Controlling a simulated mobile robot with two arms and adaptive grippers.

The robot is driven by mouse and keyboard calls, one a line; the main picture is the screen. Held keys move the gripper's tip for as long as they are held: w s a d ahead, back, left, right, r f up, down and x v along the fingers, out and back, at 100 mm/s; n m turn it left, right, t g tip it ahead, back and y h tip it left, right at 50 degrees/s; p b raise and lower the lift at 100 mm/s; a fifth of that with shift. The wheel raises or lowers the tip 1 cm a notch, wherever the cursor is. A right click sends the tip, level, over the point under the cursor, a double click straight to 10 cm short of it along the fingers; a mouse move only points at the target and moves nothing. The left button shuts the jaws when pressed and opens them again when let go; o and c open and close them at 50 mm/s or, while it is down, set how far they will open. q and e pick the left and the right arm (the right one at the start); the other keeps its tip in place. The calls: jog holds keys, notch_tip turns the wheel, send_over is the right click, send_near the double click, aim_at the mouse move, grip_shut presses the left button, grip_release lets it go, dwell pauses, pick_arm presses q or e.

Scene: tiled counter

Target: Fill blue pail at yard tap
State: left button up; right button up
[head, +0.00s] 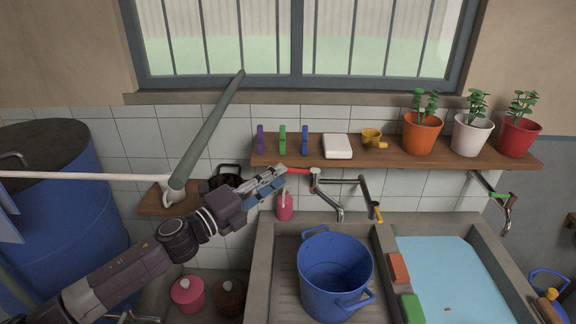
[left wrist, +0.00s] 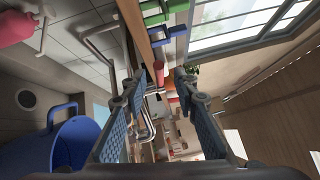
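The blue pail (head: 335,262) stands upright in the left sink basin, below the wall tap (head: 318,184). Its inside looks plain blue, and I see no water stream. The tap has a red lever handle (head: 298,171) pointing left. My left gripper (head: 276,181) is by the lever's left end; in the head view I cannot tell whether it touches. In the left wrist view my left gripper (left wrist: 160,90) has its two fingers apart, with the red handle (left wrist: 160,69) seen beyond the gap. The pail shows at lower left there (left wrist: 78,145). My right gripper is not in view.
A wooden shelf (head: 390,155) with colored pegs, a white block, a yellow cup and potted plants runs above the taps. The right basin holds water (head: 445,275). A pink bottle (head: 285,207) stands below my gripper. A large blue barrel (head: 55,200) is at left.

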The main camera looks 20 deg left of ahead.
aim_at(289, 171)
pick_arm(q)
jog(key=p+x, duration=0.1)
jog(key=x, duration=0.3)
jog(key=shift+a+r, duration=0.1)
jog(key=shift+a, duration=0.05)
jog(key=shift+w+d, duration=0.3)
jog(key=shift+w, duration=0.1)
jog(key=c, duration=0.7)
grip_shut()
